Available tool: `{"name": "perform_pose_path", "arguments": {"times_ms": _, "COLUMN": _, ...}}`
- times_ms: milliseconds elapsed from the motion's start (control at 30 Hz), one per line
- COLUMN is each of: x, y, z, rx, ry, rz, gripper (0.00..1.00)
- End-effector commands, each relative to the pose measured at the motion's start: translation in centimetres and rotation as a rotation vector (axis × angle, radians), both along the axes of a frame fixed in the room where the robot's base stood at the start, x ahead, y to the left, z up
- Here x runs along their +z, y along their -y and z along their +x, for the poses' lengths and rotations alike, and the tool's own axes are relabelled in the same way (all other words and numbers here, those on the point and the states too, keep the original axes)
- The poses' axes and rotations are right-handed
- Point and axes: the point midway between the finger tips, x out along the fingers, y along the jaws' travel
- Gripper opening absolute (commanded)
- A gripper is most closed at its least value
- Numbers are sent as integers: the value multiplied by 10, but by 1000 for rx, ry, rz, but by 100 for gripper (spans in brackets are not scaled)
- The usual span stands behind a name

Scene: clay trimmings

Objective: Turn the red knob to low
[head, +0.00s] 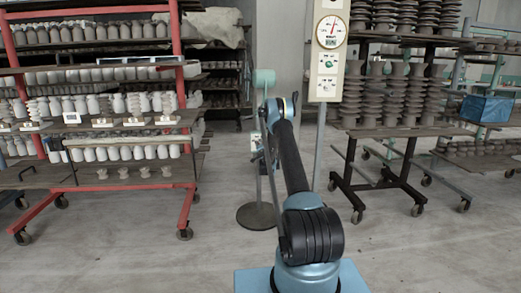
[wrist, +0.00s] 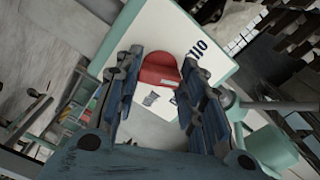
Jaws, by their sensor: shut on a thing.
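The red knob (wrist: 160,69) sits on a white panel (wrist: 133,45) with a mint edge in the wrist view. My gripper (wrist: 161,62) has one finger on each side of the knob and is shut on it. The finger pads hide the knob's sides. A dark slot or line shows at the knob's right. Dark lettering (wrist: 197,48) on the panel is partly covered by the right finger, so I cannot read it. A small grey mark (wrist: 151,98) lies below the knob. In the head view my arm hides the knob.
A post with a dial gauge (head: 331,32) and control box stands right of my arm. A red-framed pottery rack (head: 185,190) is at left, a dark wheeled rack (head: 350,172) at right. A round stand base (head: 257,216) is on the floor. Floor between the racks is mostly clear.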

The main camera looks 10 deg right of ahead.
Motion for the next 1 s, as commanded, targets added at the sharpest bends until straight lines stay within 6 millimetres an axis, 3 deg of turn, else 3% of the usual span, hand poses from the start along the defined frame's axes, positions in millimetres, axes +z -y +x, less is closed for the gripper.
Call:
{"name": "perform_pose_path", "arguments": {"times_ms": 33, "x": -1, "y": -6, "z": 0, "rx": 9, "ry": -2, "rz": 14, "gripper": 13}}
{"name": "perform_pose_path", "arguments": {"times_ms": 633, "x": -1, "y": -7, "z": -1, "rx": 10, "ry": -3, "rz": 57, "gripper": 13}}
{"name": "perform_pose_path", "arguments": {"times_ms": 667, "x": -1, "y": -7, "z": -1, "rx": 10, "ry": -3, "rz": 57, "gripper": 41}}
{"name": "perform_pose_path", "arguments": {"times_ms": 733, "x": -1, "y": -7, "z": -1, "rx": 9, "ry": -2, "rz": 56, "gripper": 57}}
{"name": "perform_pose_path", "arguments": {"times_ms": 1000, "x": -1, "y": -3, "z": 0, "rx": 5, "ry": -1, "rz": 56, "gripper": 57}}
